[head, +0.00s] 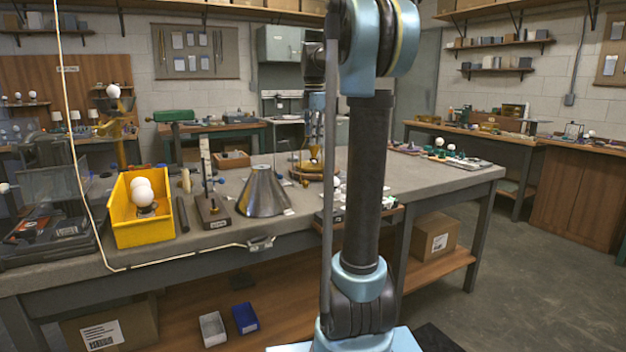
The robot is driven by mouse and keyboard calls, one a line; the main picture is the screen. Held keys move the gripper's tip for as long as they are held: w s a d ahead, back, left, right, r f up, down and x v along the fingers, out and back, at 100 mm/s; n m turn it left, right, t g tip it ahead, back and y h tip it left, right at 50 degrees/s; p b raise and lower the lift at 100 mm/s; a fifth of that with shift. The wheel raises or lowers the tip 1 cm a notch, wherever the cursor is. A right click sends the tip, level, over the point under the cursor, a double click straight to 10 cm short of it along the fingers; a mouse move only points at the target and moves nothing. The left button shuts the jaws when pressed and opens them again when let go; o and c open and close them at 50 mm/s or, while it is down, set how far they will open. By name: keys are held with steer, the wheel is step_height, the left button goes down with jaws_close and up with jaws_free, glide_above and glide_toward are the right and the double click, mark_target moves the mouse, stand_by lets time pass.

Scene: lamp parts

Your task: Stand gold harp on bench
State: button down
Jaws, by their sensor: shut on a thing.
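My gripper (315,146) hangs over the grey bench (420,180), just left of my upright arm link. It is shut on a small gold piece (314,164), which I take for the gold harp. The piece is low over the far middle of the bench, above a brown wooden item (300,176). It is small and partly covered by the gripper, so I cannot tell its full shape or whether it touches anything below.
A metal cone shade (263,192), a wooden stand with a post (212,212) and a yellow bin (142,228) with white bulbs stand left of the gripper. Small parts lie near the front edge behind my arm.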

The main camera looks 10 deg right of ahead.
step_height(320, 180, down, 8)
steer(key=shift+r, duration=0.2)
stand_by(0.3)
steer(key=shift+f, duration=0.1)
steer(key=c, duration=1.5)
jaws_free()
step_height(320, 180, up, 12)
steer(key=shift+r, duration=0.1)
steer(key=s+f+m, duration=0.7)
steer(key=s+f, duration=0.4)
steer(key=f, duration=0.1)
steer(key=s+f+m+t, duration=0.1)
steer(key=s+f+m, duration=0.6)
steer(key=s+f, duration=0.4)
steer(key=s+f+m+t, duration=0.1)
steer(key=s+f+m, duration=0.6)
steer(key=s+f, duration=0.5)
steer(key=shift+s+a+f, duration=0.35)
steer(key=shift+s, duration=0.25)
